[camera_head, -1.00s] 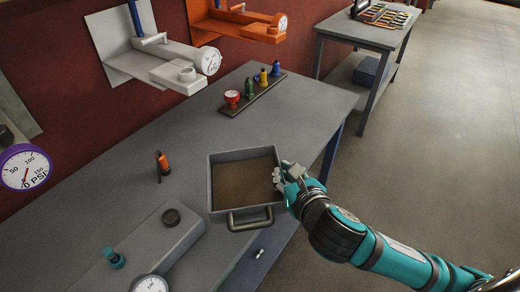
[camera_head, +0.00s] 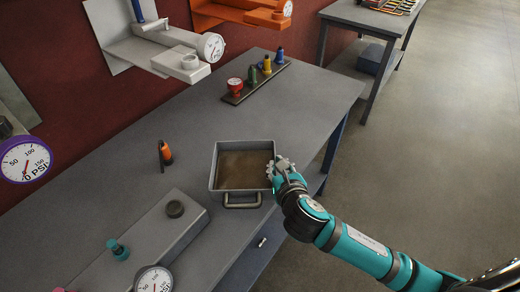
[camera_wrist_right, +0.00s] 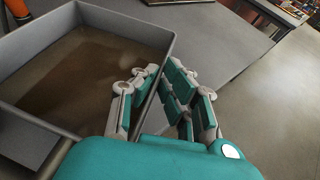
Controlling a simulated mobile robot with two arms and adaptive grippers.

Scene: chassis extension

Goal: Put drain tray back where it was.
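The drain tray (camera_head: 216,168) is a grey, square, open pan with a brown inner floor and a bar handle on its near side. It is at or just above the near edge of the workbench (camera_head: 135,150); I cannot tell whether it touches the top. My right gripper (camera_head: 280,168) is at the tray's right wall. In the right wrist view, the tray (camera_wrist_right: 95,22) fills the left side, and its wall runs between the fingers of my right gripper (camera_wrist_right: 160,84), which are closed around it. My left gripper is not in view.
A grey block (camera_head: 150,240) with a dark cap lies left of the tray. An orange-and-black tool (camera_head: 166,153) stands behind it. A rack (camera_head: 255,82) of coloured pieces sits farther back. Pressure gauges (camera_head: 25,160) are at the left. Clear bench lies between tray and rack.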

